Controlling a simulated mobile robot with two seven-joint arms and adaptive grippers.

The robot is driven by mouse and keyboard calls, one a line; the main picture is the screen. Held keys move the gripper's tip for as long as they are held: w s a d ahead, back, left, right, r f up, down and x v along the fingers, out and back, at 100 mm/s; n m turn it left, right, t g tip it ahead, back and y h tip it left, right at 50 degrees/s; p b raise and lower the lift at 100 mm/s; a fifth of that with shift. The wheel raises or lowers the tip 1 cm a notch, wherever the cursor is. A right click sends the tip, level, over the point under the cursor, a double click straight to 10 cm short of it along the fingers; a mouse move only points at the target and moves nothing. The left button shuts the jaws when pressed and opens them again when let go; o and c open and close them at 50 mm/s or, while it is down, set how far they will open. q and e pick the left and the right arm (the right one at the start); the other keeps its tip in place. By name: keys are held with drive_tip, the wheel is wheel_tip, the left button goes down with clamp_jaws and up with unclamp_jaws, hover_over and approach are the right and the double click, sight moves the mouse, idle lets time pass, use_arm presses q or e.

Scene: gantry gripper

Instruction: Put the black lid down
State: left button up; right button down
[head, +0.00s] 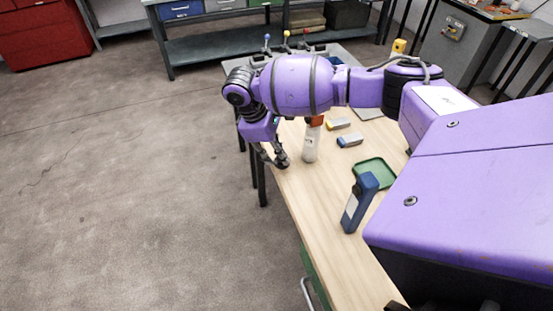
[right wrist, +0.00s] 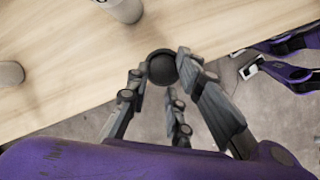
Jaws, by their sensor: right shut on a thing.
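My right gripper (head: 276,158) is low at the left edge of the wooden table (head: 330,220) in the head view. In the right wrist view the fingers of the right gripper (right wrist: 165,90) are shut on the round black lid (right wrist: 162,67). There the lid appears at the table edge, with table on one side and floor on the other. I cannot tell whether it touches the tabletop. In the head view the lid is small and hard to separate from the dark fingers. My left gripper is not in view.
The table's near left part is bare.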

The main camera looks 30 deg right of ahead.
sight(277, 160)
drive_tip(key=shift+d+f, duration=0.1)
drive_tip(key=shift+f, duration=1.55)
drive_tip(key=shift+f, duration=0.15)
drive_tip(key=c, duration=1.5)
unclamp_jaws()
drive_tip(key=shift+c, duration=0.2)
